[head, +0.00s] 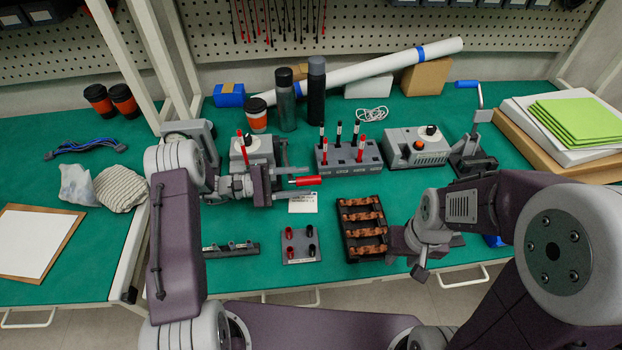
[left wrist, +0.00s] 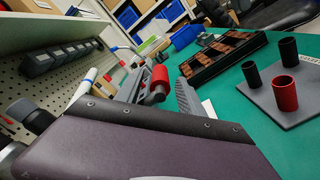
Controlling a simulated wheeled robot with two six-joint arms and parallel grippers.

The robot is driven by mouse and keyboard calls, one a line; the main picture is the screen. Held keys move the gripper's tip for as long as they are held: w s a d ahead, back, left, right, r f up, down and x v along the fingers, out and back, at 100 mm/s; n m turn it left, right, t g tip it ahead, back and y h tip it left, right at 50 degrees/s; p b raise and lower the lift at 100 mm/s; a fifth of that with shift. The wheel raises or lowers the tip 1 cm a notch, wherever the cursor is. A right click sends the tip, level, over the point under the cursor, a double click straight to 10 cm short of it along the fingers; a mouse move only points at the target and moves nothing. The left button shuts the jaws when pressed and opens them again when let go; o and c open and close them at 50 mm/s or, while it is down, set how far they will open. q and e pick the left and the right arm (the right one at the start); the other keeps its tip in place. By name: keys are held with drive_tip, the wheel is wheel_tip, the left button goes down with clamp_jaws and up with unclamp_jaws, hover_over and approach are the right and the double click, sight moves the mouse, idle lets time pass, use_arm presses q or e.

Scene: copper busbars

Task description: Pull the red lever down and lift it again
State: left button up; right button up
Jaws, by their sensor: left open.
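The red lever (head: 307,181) lies roughly level in the head view, its red grip pointing right. My left gripper (head: 299,182) is open, with its fingers on the far and near sides of the grip in this view; no contact can be made out. In the left wrist view the red lever (left wrist: 160,77) shows end-on beside a grey ribbed finger (left wrist: 186,104). The lever's base is mostly hidden behind my gripper. My right gripper (head: 420,271) hangs beside the busbar tray; its jaws are too unclear to read.
A black tray with copper busbars (head: 342,232) and a grey plate with red and black posts (head: 287,258) lie nearer the front edge. A grey block with red and black probes (head: 349,168) stands right of the lever. A blue-handled lever device (head: 467,84) stands farther right.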

sight(312, 181)
use_arm(q)
drive_tip(key=shift+w+d, duration=0.15)
drive_tip(key=shift+d, duration=0.7)
drive_tip(key=shift+w+d, duration=0.15)
drive_tip(key=shift+d, duration=0.7)
clamp_jaws()
drive_tip(key=shift+s+f, duration=0.1)
